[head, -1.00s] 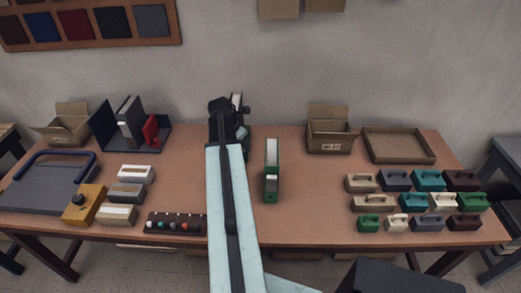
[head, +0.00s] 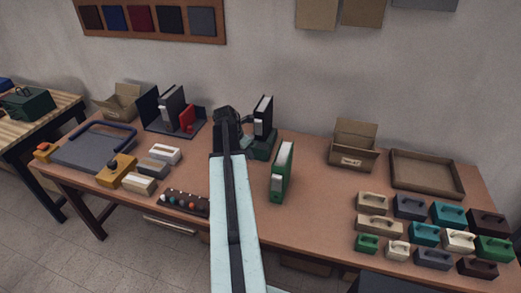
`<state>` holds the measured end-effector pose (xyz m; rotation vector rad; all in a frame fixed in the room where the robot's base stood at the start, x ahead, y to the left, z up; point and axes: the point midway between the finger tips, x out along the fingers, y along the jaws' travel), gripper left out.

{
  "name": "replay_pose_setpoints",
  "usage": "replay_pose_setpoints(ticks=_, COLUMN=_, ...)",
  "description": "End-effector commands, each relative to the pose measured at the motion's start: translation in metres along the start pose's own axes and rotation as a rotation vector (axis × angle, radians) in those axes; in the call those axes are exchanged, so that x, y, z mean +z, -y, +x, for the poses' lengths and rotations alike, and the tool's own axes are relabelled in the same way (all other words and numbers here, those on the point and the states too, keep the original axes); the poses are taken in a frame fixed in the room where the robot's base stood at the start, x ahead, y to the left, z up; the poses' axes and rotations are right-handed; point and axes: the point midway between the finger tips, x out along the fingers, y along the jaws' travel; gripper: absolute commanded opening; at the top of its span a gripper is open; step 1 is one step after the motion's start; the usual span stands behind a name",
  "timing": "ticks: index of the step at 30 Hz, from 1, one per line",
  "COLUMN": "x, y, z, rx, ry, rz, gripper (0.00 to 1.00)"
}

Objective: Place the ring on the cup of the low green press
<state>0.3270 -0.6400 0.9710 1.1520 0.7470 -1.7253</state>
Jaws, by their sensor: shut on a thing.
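My gripper (head: 228,120) is at the far end of my pale blue arm, seen from behind, over the back of the brown table beside an upright black binder. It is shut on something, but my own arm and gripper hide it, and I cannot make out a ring. A dark green box-like thing with a handle (head: 28,104) stands on the wooden side table at the far left, well away from my gripper. It may be the low green press; its cup cannot be made out. Smaller green handled blocks (head: 367,243) stand at the right front of the brown table.
The brown table (head: 320,225) has a green binder (head: 282,171) right of my arm. At left are a dark board with a blue bar (head: 93,150), an orange block and a rack of small balls (head: 184,203). An open carton (head: 352,148) and a tray (head: 427,174) stand at right.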

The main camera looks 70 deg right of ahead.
Motion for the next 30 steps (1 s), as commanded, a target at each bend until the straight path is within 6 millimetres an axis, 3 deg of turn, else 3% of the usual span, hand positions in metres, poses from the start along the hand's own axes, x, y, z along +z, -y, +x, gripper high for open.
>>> replay_pose_setpoints(ticks=8, x=0.016, y=-0.002, z=0.009, rx=-0.004, ry=0.000, rz=0.010, gripper=0.00)
replay_pose_setpoints(ticks=18, x=0.099, y=-0.045, z=0.054, rx=-0.005, ry=-0.001, rz=0.012, gripper=0.00)
replay_pose_setpoints(ticks=21, x=0.116, y=-0.054, z=0.063, rx=-0.004, ry=-0.001, rz=0.011, gripper=0.00)
replay_pose_setpoints(ticks=30, x=0.129, y=-0.058, z=0.069, rx=-0.004, ry=0.000, rz=0.011, gripper=0.00)
